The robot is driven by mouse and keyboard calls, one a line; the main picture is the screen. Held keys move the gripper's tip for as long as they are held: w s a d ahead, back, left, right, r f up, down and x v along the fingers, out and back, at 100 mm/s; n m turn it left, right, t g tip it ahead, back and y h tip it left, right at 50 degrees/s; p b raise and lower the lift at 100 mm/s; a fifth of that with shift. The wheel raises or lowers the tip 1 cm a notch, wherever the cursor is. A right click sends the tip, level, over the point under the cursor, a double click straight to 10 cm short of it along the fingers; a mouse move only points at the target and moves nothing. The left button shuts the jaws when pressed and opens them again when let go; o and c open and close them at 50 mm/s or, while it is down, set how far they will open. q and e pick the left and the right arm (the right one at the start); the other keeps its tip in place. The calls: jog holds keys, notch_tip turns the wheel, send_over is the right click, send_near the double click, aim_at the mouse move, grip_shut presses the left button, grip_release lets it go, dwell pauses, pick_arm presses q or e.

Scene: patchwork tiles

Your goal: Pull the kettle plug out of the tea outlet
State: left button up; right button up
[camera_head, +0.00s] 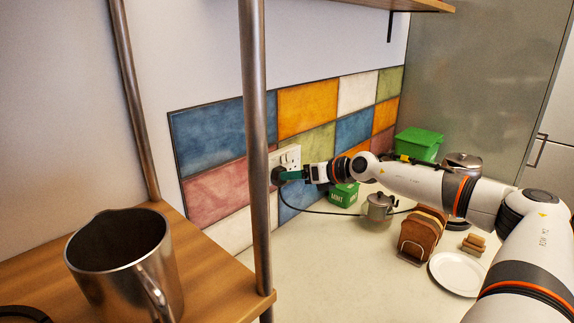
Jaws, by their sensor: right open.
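A white double outlet (289,157) is on the patchwork tile wall, partly hidden behind the metal shelf post. A dark round plug (278,176) sits at its lower left part, with a black cable running off to the right along the counter. Whether the fingers touch the plug I cannot tell. A large metal kettle-like pot (462,162) stands at the back right, mostly behind my right arm. My left gripper is not in view.
A metal post (254,110) and wooden shelf (215,275) with a metal jug (122,262) stand at the left front. A green MINT box (343,194), small pot (379,206), bread rack (421,232), white plate (457,273) and green bin (419,143) are on the counter. The front counter is clear.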

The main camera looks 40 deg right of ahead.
aim_at(277, 175)
jog(key=p+x, duration=0.1)
jog(key=x, duration=0.3)
jog(key=shift+w+a+f+p, duration=0.1)
jog(key=shift+w+a+p, duration=0.05)
jog(key=shift+w+p, duration=0.2)
jog(key=shift+c, duration=0.6)
jog(key=c, duration=1.1)
jog(key=shift+o, duration=0.2)
jog(key=shift+s+f, duration=0.1)
jog(key=shift+s, duration=0.1)
jog(key=shift+s, duration=0.25)
